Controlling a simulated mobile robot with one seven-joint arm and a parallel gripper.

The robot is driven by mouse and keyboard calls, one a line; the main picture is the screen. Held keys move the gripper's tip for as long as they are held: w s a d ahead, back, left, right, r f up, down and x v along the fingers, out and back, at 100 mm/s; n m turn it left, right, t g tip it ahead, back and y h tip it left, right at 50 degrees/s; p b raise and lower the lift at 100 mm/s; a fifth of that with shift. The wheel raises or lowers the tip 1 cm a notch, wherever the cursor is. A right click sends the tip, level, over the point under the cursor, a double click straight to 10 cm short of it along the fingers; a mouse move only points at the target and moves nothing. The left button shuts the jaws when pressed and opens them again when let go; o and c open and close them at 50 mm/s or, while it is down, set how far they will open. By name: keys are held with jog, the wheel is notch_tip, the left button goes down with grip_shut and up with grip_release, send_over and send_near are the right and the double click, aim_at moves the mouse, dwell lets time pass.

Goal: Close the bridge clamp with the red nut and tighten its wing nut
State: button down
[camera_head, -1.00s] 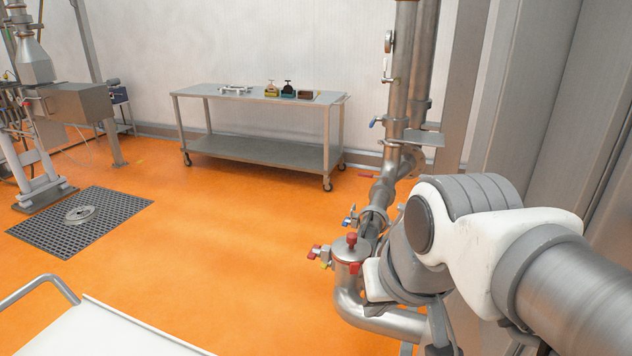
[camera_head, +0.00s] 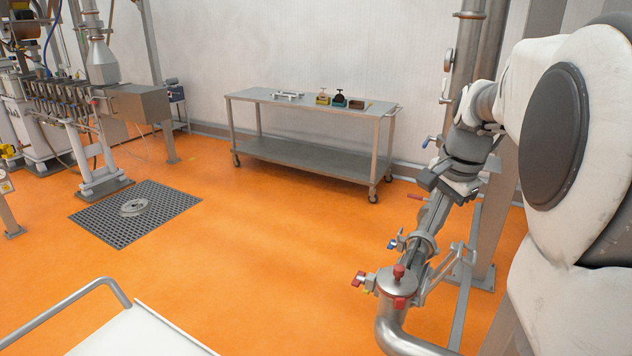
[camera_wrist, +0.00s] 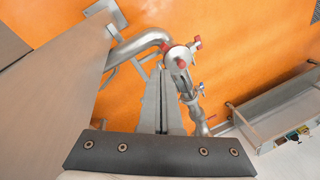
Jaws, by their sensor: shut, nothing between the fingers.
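Red parts cluster on the upright steel pipe end (camera_head: 398,290) at lower right in the head view. A red knob (camera_head: 398,271) stands on top of it, and a red-handled fitting (camera_head: 359,279) sticks out to its left. Several red parts also show around the pipe end in the wrist view (camera_wrist: 178,55). I cannot make out which is the bridge clamp's nut, or whether the clamp is open. My gripper (camera_wrist: 164,75) is shut and empty, its fingers pointing towards the pipework. In the head view its wrist hangs above and behind the pipe end.
A steel trolley (camera_head: 300,103) with small tools stands by the back wall. A floor grate (camera_head: 105,222) lies at left, with machinery behind it. Blue-handled fittings (camera_head: 394,244) sit along the pipe. A wall panel (camera_wrist: 55,75) fills the wrist view's left. Orange floor is open mid-room.

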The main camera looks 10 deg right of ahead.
jog(key=w+d+f+m+g+h+p, duration=0.1)
jog(key=w+d+f+m+p, duration=0.2)
jog(key=d, duration=0.5)
jog(key=w+d+f+m+g+p, duration=0.1)
jog(key=d+f+m+g, duration=0.15)
jog(key=d+m, duration=0.35)
jog(key=w+d+f+m+h+p, duration=0.1)
jog(key=w+d+f+m+p, duration=0.15)
jog(key=d, duration=0.65)
notch_tip(320, 180, down, 10)
jog(key=a+p, duration=0.1)
jog(key=p, duration=0.2)
jog(key=shift+w+f, duration=0.15)
jog(key=shift+w, duration=0.25)
jog(key=shift+a+g, duration=0.1)
jog(key=shift+g, duration=0.15)
